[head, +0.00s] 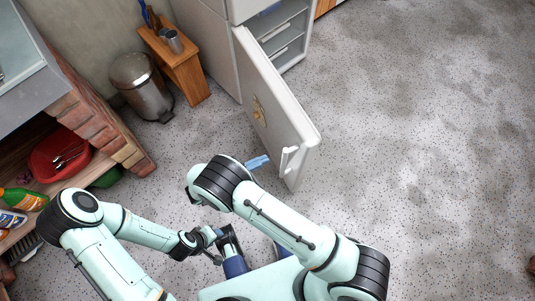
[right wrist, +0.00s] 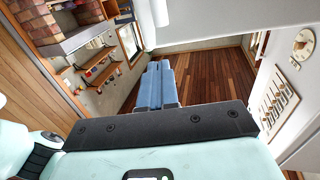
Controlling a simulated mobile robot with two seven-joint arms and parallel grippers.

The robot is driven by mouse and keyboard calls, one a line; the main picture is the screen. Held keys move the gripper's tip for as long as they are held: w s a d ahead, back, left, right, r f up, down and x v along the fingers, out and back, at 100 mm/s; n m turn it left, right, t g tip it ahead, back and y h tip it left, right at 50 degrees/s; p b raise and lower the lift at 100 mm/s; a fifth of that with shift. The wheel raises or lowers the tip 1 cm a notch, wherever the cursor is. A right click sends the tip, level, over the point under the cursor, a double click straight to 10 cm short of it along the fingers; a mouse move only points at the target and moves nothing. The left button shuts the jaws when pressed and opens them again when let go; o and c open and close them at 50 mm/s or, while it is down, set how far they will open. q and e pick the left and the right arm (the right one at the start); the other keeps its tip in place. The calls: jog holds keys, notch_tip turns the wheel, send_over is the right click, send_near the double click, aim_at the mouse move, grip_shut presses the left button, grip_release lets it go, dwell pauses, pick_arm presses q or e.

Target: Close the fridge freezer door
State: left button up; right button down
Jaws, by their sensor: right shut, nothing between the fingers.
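The white freezer door (head: 272,105) stands wide open in the head view, swung out from the fridge (head: 205,38) towards me. A white handle (head: 288,160) is at its near end. Shelves or drawers (head: 280,38) show inside the open compartment. My right gripper (head: 266,159) is shut and empty, its blue fingers pointing at the door close to the handle; I cannot tell whether they touch it. In the right wrist view the blue fingers (right wrist: 159,65) lie together. My left gripper (head: 230,247) is low in the middle, partly hidden; its fingers are unclear.
A metal bin (head: 141,84) and a wooden stool (head: 182,70) with a cup stand left of the fridge. A brick plinth (head: 110,130) with a red basin (head: 60,155) and bottles is at the left.

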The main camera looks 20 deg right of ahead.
aim_at(301, 142)
jog(key=d, duration=0.4)
jog(key=w+d, duration=0.1)
jog(key=d, duration=0.6)
jog(key=shift+w+d, duration=0.3)
jog(key=shift+d, duration=0.1)
jog(key=shift+d, duration=0.15)
